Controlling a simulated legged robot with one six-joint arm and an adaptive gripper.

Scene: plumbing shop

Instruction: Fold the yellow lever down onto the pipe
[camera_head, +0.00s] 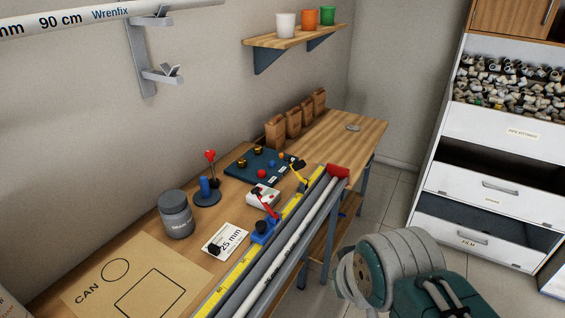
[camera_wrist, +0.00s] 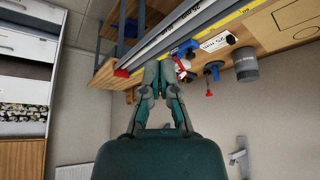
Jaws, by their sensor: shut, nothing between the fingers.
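The yellow lever (camera_head: 300,178) stands up at a slant near the far end of the bench's front edge, with a dark end at its top left. The pale pipe (camera_head: 291,242) lies along the front edge, beside the yellow rule, and runs toward a red end block (camera_head: 338,171). In the wrist view the pipe (camera_wrist: 175,42) crosses above my gripper (camera_wrist: 159,68). My gripper is shut and empty, its fingertips near the pipe's far end and the red block. The lever is not distinguishable in the wrist view, perhaps hidden behind the fingers. My fingers do not show in the head view.
A red lever (camera_head: 268,206) and a blue clamp (camera_head: 263,231) stand nearer along the rail. A dark board (camera_head: 243,166) with knobs, a grey jar (camera_head: 175,214) and a red-topped stand (camera_head: 211,168) sit behind. The floor right of the bench is clear.

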